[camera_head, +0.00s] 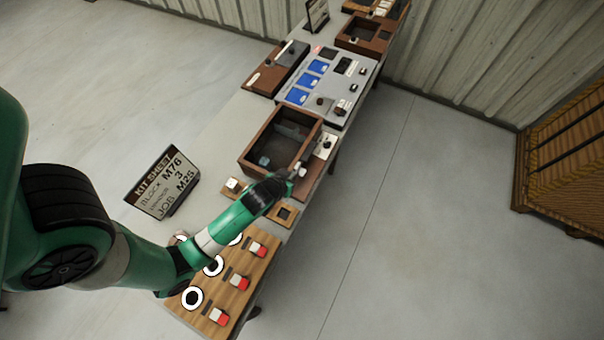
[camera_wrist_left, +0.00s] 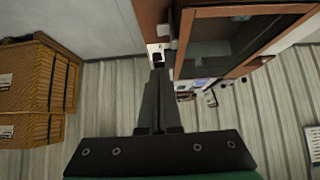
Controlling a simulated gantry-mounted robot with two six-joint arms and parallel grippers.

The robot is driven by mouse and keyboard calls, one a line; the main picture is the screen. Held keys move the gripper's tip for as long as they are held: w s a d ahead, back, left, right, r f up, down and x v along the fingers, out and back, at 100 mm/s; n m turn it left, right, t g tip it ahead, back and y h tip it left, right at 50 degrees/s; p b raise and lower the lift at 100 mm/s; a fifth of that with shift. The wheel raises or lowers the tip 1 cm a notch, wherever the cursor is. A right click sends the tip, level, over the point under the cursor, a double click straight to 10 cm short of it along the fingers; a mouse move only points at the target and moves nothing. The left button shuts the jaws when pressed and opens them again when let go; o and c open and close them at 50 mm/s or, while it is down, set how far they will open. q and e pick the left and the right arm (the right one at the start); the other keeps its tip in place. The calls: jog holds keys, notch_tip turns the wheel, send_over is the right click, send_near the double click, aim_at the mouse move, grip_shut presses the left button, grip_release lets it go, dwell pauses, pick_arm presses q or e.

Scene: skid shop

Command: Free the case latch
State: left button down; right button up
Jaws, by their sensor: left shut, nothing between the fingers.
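The case (camera_head: 309,148) is a brown box with a dark, glassy top, standing mid-bench in the head view. Its brown frame (camera_wrist_left: 245,11) fills the upper right of the left wrist view. A pale plate with a dark knob (camera_head: 326,144), which looks like the latch, sits on the case's right side. In the wrist view a pale plate with a dark part (camera_wrist_left: 155,50) lies just beyond my fingertips. My left gripper (camera_head: 297,172) is shut and empty at the case's near right corner. I cannot tell whether it touches the case. My right gripper is not in view.
A wooden board (camera_head: 255,272) with white rings and red-and-white blocks lies at the near end. A kit sheet sign (camera_head: 160,182) stands on the left. A grey panel with blue parts (camera_head: 327,82) lies beyond the case. The floor right of the bench is clear up to a crate (camera_head: 565,155).

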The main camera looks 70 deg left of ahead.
pick_arm(q)
jog(key=b, duration=0.3)
send_over(305, 171)
jog(key=s+d, duration=0.2)
jog(key=s, duration=0.1)
notch_tip(305, 171, down, 6)
jog(key=f, duration=0.2)
jog(key=w+f+b, duration=0.1)
jog(key=f, duration=0.1)
jog(key=shift+f, duration=0.3)
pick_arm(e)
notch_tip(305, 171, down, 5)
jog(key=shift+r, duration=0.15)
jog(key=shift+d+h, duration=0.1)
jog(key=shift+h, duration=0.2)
pick_arm(q)
jog(key=shift+w+d+f, duration=0.1)
jog(key=shift+d, duration=0.05)
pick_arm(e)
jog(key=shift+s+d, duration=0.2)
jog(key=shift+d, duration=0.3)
